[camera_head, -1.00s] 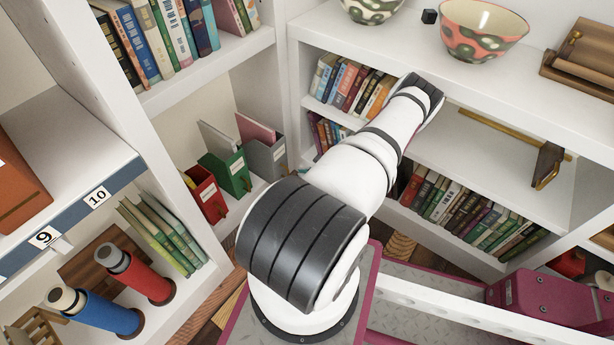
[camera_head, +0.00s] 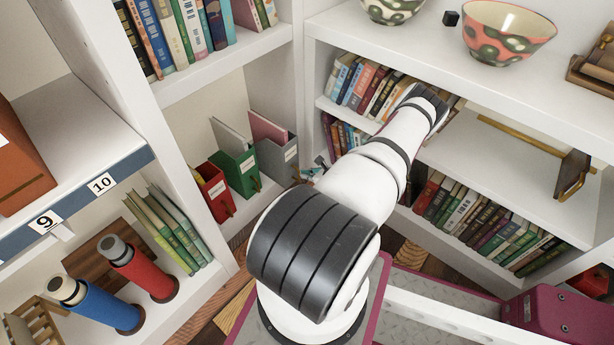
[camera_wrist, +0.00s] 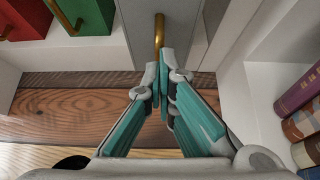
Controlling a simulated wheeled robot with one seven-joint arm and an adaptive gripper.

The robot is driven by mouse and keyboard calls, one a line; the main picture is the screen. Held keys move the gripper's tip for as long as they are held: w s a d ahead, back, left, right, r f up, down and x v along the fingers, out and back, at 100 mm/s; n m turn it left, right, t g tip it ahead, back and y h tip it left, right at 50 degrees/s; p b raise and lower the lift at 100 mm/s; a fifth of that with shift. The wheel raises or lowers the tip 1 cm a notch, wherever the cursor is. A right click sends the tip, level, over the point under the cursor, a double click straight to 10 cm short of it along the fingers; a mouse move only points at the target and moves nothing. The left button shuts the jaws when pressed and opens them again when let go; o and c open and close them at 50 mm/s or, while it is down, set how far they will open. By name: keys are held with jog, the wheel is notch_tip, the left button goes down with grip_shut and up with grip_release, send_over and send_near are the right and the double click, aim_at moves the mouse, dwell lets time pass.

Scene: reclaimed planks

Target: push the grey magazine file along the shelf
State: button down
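The grey magazine file (camera_head: 281,157) stands upright at the right end of a row on the lower left shelf, with pink contents. It also shows in the wrist view (camera_wrist: 186,32), with a brass pull on its front. The green file (camera_head: 238,174) stands to its left, then the red file (camera_head: 216,193). My gripper (camera_head: 318,166) shows partly past my arm, just right of the grey file. In the wrist view my gripper's (camera_wrist: 163,80) teal fingers come together, empty, in front of the file near the pull. I cannot tell whether they touch it.
A white upright (camera_wrist: 250,85) stands close on the right in the wrist view, with books (camera_wrist: 300,105) beyond it. Wooden floor planks (camera_wrist: 70,100) lie below the fingers. Red and blue cylinders (camera_head: 140,268) stand on the shelf at lower left.

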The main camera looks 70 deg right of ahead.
aim_at(292, 165)
jog(key=shift+w+d+b, duration=0.2)
jog(key=shift+w+d, duration=0.2)
jog(key=shift+w, duration=0.95)
jog(key=shift+w+d+b, duration=0.15)
jog(key=shift+w+d, duration=0.3)
jog(key=shift+w, duration=0.9)
jog(key=shift+w+d+b, duration=0.2)
jog(key=shift+w+d, duration=0.2)
jog(key=shift+w, duration=0.95)
jog(key=shift+s, duration=0.15)
jog(key=shift+s+a+p, duration=0.35)
jog(key=shift+s+p, duration=0.1)
jog(key=shift+s, duration=0.45)
jog(key=shift+s+a+p, duration=0.3)
jog(key=shift+s+p, duration=0.1)
jog(key=shift+s, duration=0.5)
jog(key=shift+s, duration=0.15)
